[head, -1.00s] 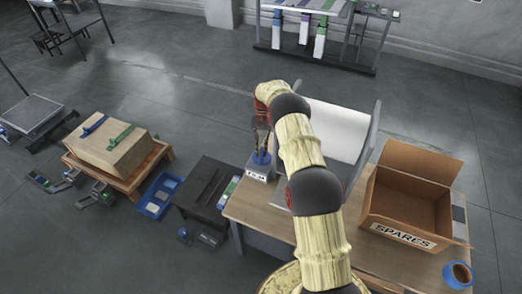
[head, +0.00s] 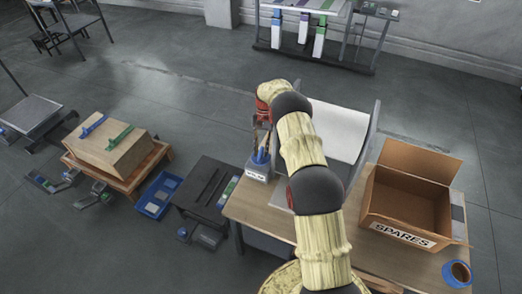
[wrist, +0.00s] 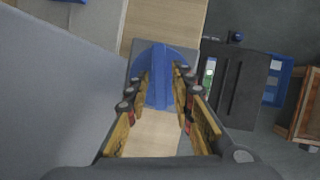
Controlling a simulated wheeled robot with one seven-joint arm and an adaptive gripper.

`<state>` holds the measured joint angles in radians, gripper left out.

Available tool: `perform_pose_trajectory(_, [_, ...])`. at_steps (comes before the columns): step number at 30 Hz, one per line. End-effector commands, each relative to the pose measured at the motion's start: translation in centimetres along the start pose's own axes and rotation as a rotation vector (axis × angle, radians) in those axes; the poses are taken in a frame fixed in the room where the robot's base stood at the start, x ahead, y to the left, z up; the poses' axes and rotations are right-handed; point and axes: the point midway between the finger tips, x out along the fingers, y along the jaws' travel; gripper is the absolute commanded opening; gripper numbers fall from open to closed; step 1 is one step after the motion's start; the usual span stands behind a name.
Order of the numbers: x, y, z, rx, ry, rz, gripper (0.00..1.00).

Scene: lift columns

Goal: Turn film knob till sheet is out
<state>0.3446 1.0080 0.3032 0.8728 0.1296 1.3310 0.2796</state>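The blue film knob (head: 261,157) sits on a small grey base (head: 257,173) with a white label, at the left end of the wooden table. In the wrist view the knob (wrist: 162,62) is a round disc with a raised ridge. My gripper (head: 261,143) points down just over the knob. In the wrist view my gripper (wrist: 165,82) is open, its fingertips on either side of the ridge; whether they touch it I cannot tell. The white sheet (head: 338,130) hangs in a grey-sided stand (head: 371,132), partly hidden by my arm.
An open cardboard SPARES box (head: 405,205) stands on the table's right side, with a blue tape roll (head: 457,273) near it.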

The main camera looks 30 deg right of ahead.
Motion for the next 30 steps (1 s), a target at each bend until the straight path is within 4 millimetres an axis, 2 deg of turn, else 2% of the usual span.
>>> perform_pose_trajectory(3, [0.1,0.0,0.0,0.0,-0.001,0.0,0.32])
perform_pose_trajectory(14, [-0.4,0.0,0.0,0.0,0.0,0.0,0.32])
perform_pose_trajectory(17, [-1.6,0.0,-0.1,0.0,0.002,-0.001,0.32])
perform_pose_trajectory(30, [-9.8,0.0,-0.1,0.0,0.001,0.0,0.32])
